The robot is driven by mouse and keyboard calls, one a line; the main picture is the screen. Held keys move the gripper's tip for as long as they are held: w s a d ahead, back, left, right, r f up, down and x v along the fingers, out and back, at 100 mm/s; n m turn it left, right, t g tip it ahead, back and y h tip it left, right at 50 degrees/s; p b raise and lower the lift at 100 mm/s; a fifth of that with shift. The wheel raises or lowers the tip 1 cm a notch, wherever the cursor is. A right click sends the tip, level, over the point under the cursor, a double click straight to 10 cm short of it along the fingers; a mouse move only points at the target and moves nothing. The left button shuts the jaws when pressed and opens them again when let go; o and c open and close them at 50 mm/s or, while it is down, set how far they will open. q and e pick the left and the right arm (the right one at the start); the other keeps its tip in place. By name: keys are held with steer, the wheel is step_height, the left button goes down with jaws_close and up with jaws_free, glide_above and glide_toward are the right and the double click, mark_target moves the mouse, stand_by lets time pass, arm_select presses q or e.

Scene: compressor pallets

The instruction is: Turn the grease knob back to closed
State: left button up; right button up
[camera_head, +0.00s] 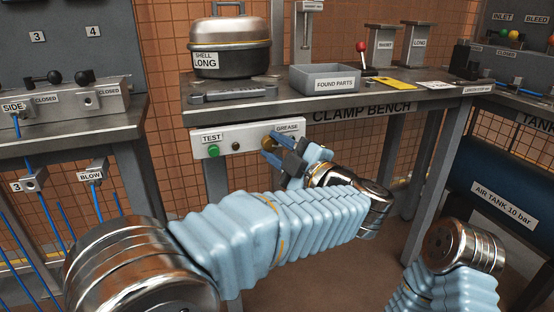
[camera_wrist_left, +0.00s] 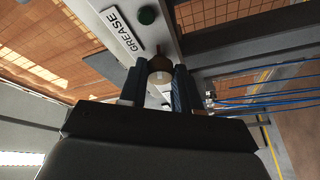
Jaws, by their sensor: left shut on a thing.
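My right gripper is out of view; only part of my right arm shows at lower right.
A green TEST button (camera_head: 214,151) is on the same panel. The bench top (camera_head: 330,95) holds a shell pot (camera_head: 231,50), a found parts bin (camera_head: 326,78) and a red-knobbed lever (camera_head: 361,47). A valve bench (camera_head: 62,115) stands left, an air tank (camera_head: 505,200) right.

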arm_select(q)
steer(key=n+b, duration=0.1)
steer(key=n, duration=0.1)
steer(key=n+g+b, duration=0.1)
steer(key=n, duration=0.1)
steer(key=shift+g+h, duration=0.3)
steer(key=shift+h, duration=0.1)
steer(key=n, duration=0.2)
steer(key=n+h+b, duration=0.1)
steer(key=n+g+h+b, duration=0.1)
steer(key=n, duration=0.1)
steer(key=shift+a+r+n, duration=0.1)
steer(key=shift+r+n, duration=0.15)
steer(key=shift+n, duration=0.05)
steer(key=n+h+b, duration=0.1)
steer(key=n, duration=0.1)
steer(key=n+h+b, duration=0.2)
steer(key=shift+s+a+r+n, duration=0.1)
steer(key=shift+a+r+n, duration=0.1)
steer(key=shift+n, duration=0.1)
steer(key=shift+a+r+n+t+h+b, duration=0.15)
steer(key=shift+n+t+h+b, duration=0.15)
steer(key=shift+n+h, duration=0.85)
steer(key=shift+n, duration=0.25)
steer(key=o, duration=1.1)
steer(key=shift+c, duration=0.2)
steer(key=p+v, duration=0.2)
steer(key=v, duration=1.2)
